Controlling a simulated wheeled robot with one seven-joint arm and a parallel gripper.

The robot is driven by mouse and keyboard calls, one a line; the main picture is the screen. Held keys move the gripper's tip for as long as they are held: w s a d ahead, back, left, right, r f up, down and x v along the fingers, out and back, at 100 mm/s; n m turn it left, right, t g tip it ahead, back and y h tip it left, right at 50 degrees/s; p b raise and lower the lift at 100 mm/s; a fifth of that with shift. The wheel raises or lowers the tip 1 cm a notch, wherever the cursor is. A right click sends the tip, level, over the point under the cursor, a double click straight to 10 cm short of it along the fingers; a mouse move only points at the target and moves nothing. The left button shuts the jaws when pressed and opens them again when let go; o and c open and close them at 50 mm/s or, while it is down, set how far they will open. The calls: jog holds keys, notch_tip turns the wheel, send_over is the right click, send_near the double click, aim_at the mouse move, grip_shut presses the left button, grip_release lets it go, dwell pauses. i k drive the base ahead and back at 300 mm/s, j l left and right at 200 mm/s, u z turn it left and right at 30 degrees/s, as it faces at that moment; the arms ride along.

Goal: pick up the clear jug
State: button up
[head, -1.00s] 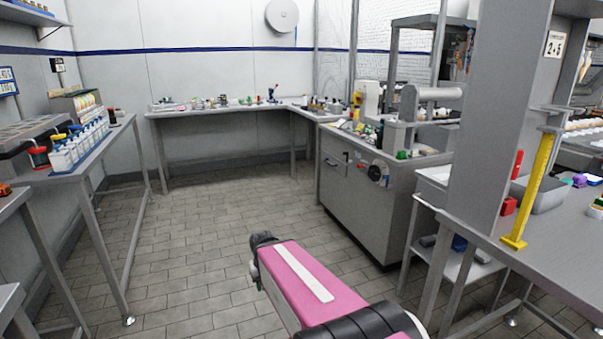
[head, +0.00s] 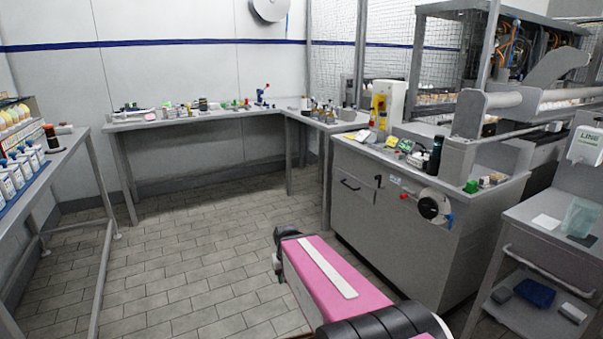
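A clear, slightly greenish container (head: 581,217), which looks like the clear jug, stands on the top of a grey cart (head: 540,222) at the right edge of the head view. My pink arm reaches forward from the bottom of the view over the floor, well to the left of the cart. My gripper's fingers cannot be made out, so whether it is open or shut is not shown.
A grey machine cabinet (head: 400,215) with small items on top stands right of centre. An L-shaped bench (head: 215,117) runs along the back wall. A left table (head: 60,165) carries white bottles. The tiled floor (head: 190,240) between them is clear.

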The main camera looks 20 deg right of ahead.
aim_at(582, 214)
jog(key=i+z, duration=0.6)
jog(key=z, duration=0.2)
jog(key=i+j+z, duration=0.25)
jog(key=z, duration=0.15)
